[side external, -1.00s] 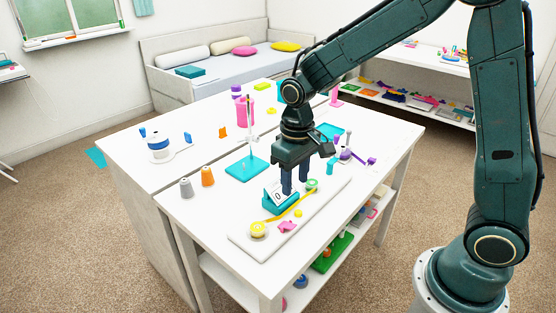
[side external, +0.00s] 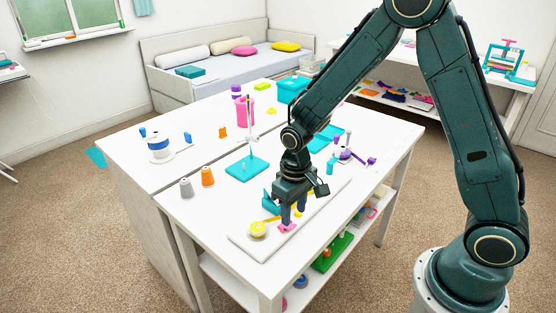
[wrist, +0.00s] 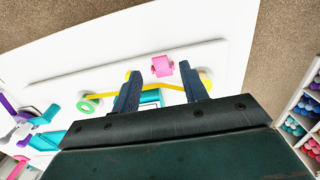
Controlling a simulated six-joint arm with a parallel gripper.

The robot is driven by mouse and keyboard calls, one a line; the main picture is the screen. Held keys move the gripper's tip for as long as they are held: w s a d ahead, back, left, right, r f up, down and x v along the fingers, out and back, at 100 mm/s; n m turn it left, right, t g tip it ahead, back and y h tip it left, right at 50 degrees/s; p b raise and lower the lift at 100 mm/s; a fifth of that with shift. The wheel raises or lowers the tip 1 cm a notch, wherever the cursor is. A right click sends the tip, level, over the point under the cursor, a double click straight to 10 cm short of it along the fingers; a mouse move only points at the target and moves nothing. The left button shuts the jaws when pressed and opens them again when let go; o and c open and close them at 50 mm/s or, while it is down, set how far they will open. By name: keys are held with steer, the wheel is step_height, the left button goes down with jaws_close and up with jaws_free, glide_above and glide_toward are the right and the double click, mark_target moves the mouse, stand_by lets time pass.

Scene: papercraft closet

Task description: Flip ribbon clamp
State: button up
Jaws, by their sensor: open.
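A teal clamp body (side external: 269,204) sits on the white board, partly hidden behind my gripper. A raised teal part shows at its left, and its white "0" face is out of sight. A yellow ribbon runs through this area from a yellow roll (side external: 258,230); it also shows in the wrist view (wrist: 103,96). A green ring (wrist: 88,106) lies at its other end. A small pink piece (side external: 287,227) lies on the board below my fingertips. My gripper (side external: 293,214) is open and empty; in the wrist view the pink piece (wrist: 162,66) appears between the fingertips. Contact cannot be told.
The white board (side external: 250,246) lies near the front table edge. A teal stand (side external: 247,168) with an upright rod is behind. Grey (side external: 187,188) and orange (side external: 207,177) cones stand at left. A purple and teal tool (side external: 346,154) is at right.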

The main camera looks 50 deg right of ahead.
mark_target(293, 226)
steer(key=shift+f, duration=2.1)
jaws_close()
